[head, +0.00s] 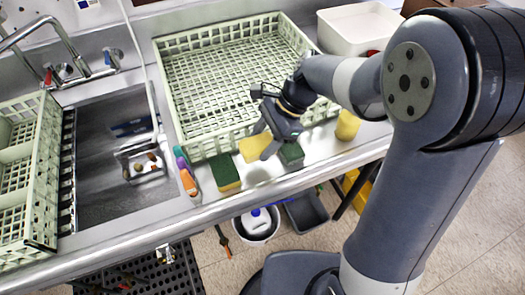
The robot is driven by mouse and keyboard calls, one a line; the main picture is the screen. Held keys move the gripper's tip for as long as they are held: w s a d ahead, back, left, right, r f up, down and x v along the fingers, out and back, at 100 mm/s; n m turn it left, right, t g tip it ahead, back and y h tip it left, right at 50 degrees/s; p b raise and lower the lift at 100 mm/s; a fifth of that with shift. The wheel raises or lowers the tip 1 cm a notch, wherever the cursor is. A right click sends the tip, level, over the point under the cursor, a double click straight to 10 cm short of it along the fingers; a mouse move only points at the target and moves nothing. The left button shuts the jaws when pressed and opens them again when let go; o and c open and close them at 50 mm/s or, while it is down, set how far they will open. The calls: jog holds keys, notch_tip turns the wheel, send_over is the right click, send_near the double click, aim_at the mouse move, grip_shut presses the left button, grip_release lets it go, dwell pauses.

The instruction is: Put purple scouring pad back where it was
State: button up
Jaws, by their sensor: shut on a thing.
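My gripper (265,144) is over the counter at the front edge of the pale green dish rack. It is shut on a yellow pad (251,149), held at the left of the fingers. No purple pad shows clearly in the gripper. A small purple piece (181,160) lies in a row with an orange piece (189,184) on the counter between the sink and the rack; I cannot tell whether it is a scouring pad. Whatever is behind the fingers and wrist is hidden.
A green and yellow sponge (226,172), a dark green block (291,154) and a yellow sponge (347,126) stand along the counter front. The dish rack (203,143) looks empty. The sink (100,192) is at left, and a white tub (332,41) stands behind at right.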

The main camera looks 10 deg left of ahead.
aim_at(256, 165)
notch_tip(256, 165, down, 6)
jog(key=shift+f, duration=0.1)
dwell(0.4)
jog(key=o, duration=0.9)
jog(key=v, duration=1.2)
